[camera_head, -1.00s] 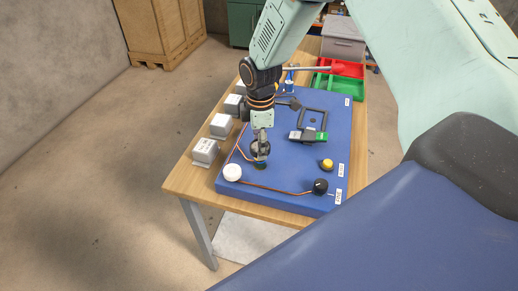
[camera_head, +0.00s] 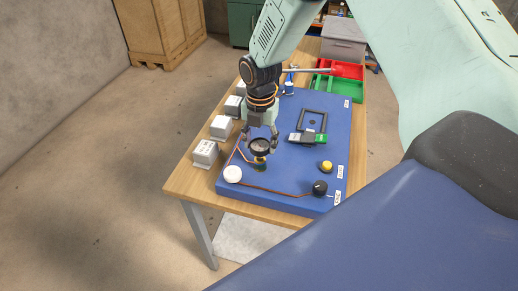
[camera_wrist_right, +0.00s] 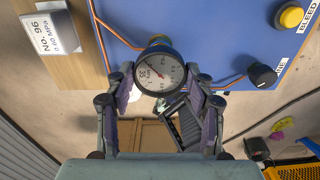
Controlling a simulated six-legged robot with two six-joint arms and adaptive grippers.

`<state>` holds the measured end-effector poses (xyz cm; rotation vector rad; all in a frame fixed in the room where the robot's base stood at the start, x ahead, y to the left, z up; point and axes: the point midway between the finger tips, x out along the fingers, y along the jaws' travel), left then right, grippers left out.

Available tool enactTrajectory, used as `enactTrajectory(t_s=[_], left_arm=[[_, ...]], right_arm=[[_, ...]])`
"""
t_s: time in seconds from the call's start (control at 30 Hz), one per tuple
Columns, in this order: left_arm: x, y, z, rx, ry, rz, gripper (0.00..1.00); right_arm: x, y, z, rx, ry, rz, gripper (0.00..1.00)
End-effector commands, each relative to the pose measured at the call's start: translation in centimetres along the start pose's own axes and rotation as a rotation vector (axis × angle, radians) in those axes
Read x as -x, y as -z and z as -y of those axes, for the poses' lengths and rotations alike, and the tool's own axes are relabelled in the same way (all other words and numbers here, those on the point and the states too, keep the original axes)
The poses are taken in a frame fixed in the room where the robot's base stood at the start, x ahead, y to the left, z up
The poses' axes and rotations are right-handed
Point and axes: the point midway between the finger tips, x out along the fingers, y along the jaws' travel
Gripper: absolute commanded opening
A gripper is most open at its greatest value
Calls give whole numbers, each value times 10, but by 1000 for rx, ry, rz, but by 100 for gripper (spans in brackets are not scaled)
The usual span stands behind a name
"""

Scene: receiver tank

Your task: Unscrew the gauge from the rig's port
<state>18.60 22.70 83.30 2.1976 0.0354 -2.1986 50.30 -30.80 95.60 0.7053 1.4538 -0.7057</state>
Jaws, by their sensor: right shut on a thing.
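The gauge (camera_head: 259,146) is a round dial with a dark rim. My right gripper (camera_head: 260,143) reaches down from above and is shut on the gauge, one finger on each side. In the wrist view its fingertips (camera_wrist_right: 160,78) flank the dial. I cannot tell how far the thread is engaged. My left gripper is not in view.
Several grey-white blocks (camera_head: 205,153) line the left table edge. A green tray (camera_head: 340,87) lies at the back.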

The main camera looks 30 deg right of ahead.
Motion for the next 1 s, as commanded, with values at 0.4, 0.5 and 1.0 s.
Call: enactTrajectory(t_s=[0.4,0.5,1.0], left_arm=[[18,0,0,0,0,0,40],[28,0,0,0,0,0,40],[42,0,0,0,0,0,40]], right_arm=[[20,0,0,-1,-1,1,0],[32,0,0,-1,-1,1,0],[47,1,0,-5,0,0,0]])
